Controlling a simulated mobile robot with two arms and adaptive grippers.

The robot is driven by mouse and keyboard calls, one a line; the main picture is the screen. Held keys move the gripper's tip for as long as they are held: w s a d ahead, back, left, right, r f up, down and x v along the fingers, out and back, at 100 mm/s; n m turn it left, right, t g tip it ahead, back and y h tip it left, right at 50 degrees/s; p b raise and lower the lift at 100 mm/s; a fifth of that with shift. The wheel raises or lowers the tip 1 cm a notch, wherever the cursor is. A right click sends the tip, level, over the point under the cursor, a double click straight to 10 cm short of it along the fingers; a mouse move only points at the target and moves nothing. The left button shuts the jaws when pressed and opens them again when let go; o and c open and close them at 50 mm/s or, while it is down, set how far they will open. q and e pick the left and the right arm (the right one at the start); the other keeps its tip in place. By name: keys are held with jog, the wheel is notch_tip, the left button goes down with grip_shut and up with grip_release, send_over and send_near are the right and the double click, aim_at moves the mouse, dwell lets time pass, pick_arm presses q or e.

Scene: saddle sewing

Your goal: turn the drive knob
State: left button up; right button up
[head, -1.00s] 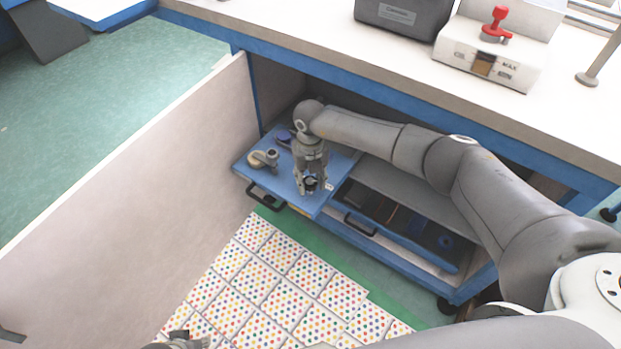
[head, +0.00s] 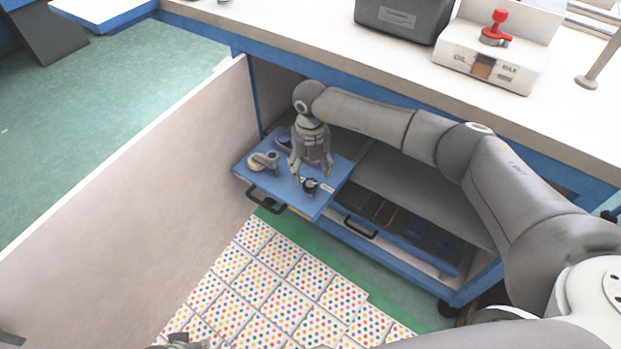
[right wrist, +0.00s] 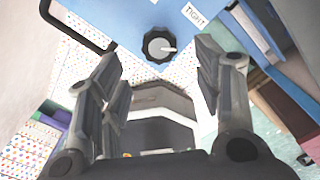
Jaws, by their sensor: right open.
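The drive knob (head: 311,187) is a small black dial on the blue pulled-out panel (head: 262,180) under the table. In the right wrist view the knob (right wrist: 160,44) shows a pale pointer aimed to the right, near a label reading TIGHT. My right gripper (head: 312,175) is open and empty just above and behind the knob. In the right wrist view its fingers stand apart on either side below the knob, not touching it. A grey part at the bottom edge (head: 180,341) seems to be my left gripper, mostly cut off.
A grey lever-like part (head: 264,160) stands on the same panel, left of my gripper. Black handles (head: 264,200) stick out in front. An open drawer (head: 410,235) with dark contents lies to the right. A pale board (head: 130,190) bounds the left side.

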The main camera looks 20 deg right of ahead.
aim_at(311, 185)
notch_tip(311, 185, up, 6)
jog(key=shift+r, duration=0.25)
dwell(0.4)
